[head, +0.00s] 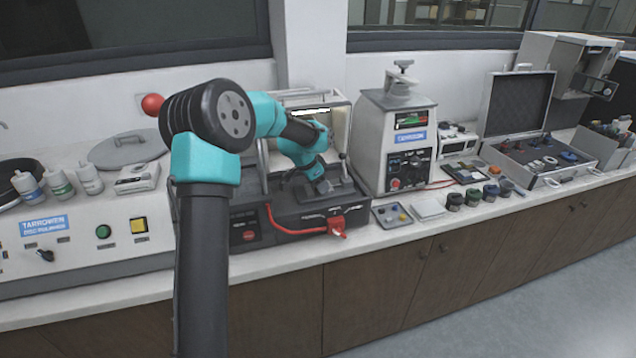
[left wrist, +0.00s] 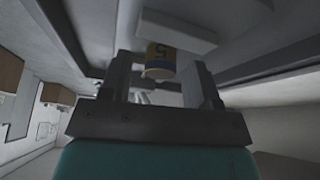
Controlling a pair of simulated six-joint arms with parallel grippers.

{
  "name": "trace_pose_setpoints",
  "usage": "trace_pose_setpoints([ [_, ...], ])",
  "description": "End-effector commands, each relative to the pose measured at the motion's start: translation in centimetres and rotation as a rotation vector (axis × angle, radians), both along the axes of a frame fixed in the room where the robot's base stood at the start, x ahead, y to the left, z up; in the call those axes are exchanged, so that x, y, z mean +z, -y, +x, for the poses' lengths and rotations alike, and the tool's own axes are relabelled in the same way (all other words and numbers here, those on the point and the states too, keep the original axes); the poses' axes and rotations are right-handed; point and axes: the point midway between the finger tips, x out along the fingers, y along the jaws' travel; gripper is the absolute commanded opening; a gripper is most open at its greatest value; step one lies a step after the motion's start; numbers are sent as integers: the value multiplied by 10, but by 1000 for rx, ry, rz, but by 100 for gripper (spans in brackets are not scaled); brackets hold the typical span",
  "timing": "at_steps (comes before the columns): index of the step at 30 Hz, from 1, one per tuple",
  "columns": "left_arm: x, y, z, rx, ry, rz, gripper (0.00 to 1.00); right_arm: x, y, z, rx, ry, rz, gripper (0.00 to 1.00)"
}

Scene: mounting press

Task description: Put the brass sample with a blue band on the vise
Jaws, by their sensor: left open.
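My left arm reaches from the left into the machine with the black base (head: 290,220) in the head view. My left gripper (head: 322,187) is low inside it, small and partly hidden by the arm. In the left wrist view the left gripper (left wrist: 160,80) is open, with one finger on each side. A short cylinder, the sample (left wrist: 160,60), shows yellow and blue with a dark mark between the fingertips, against a pale grey block (left wrist: 178,32). A gap shows beside it; contact is unclear. I cannot make out the vise for certain. My right gripper is not in view.
Right of the machine stands a grey press (head: 395,140). Before it on the bench lie a small tray (head: 392,215) and several dark round pots (head: 473,197). An open case (head: 540,155) is farther right. A red cable (head: 290,230) crosses the machine's front.

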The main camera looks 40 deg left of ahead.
Motion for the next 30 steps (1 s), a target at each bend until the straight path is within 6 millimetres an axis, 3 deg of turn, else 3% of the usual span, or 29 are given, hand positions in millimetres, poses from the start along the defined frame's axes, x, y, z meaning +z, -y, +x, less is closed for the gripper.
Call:
trace_pose_setpoints([
  [8,13,-2,-3,1,3,1,56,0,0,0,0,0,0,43],
  [24,97,-19,-36,0,4,1,56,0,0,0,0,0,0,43],
  [30,112,-22,-43,-1,1,0,56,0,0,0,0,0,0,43],
])
